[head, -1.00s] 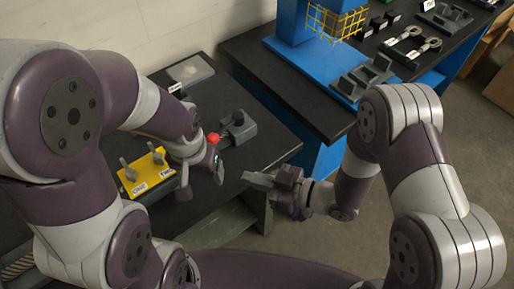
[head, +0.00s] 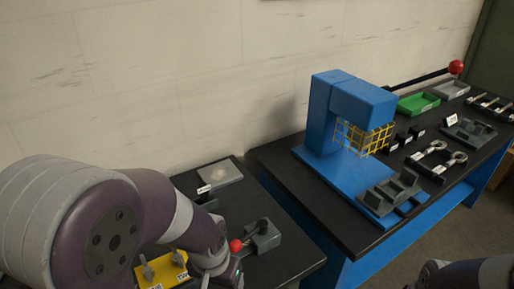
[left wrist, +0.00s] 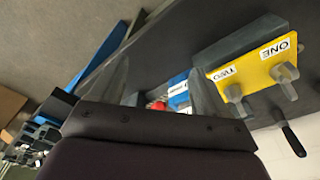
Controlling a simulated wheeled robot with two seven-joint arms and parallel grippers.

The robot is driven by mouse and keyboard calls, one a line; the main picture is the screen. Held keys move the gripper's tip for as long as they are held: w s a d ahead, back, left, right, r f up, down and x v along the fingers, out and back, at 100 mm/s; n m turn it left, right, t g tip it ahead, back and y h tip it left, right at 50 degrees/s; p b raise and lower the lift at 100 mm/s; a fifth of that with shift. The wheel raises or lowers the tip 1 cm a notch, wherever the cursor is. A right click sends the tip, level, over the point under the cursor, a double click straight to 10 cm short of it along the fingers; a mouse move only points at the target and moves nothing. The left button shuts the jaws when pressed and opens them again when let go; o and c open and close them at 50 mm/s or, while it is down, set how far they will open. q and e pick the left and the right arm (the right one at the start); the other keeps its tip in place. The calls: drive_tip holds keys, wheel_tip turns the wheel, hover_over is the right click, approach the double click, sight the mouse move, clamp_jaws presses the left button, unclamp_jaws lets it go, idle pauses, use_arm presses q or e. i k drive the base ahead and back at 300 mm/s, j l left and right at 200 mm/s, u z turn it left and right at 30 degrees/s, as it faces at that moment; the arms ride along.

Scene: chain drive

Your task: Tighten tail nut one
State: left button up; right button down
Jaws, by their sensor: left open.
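The yellow block (left wrist: 255,68) carries white labels ONE and TWO and two grey nuts with upright grips. Tail nut one (left wrist: 287,74) is by the ONE label; nut two (left wrist: 235,95) is beside it. In the head view, the yellow block (head: 166,272) is at the bottom, partly cut off and partly behind my left arm, with nut one (head: 147,269) on its left. My left gripper (left wrist: 163,88) is open and empty, its fingers apart and to the left of the block in the wrist view. My right gripper is not in view; part of my right arm shows bottom right.
A grey fixture (head: 263,236) with a red ball (head: 236,245) stands right of my left wrist. A grey tray (head: 220,173) lies behind. A blue press (head: 345,110) with a yellow cage stands on the second bench.

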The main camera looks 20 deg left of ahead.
sight(149, 273)
drive_tip(key=k+u, duration=0.15)
drive_tip(key=u, duration=1.45)
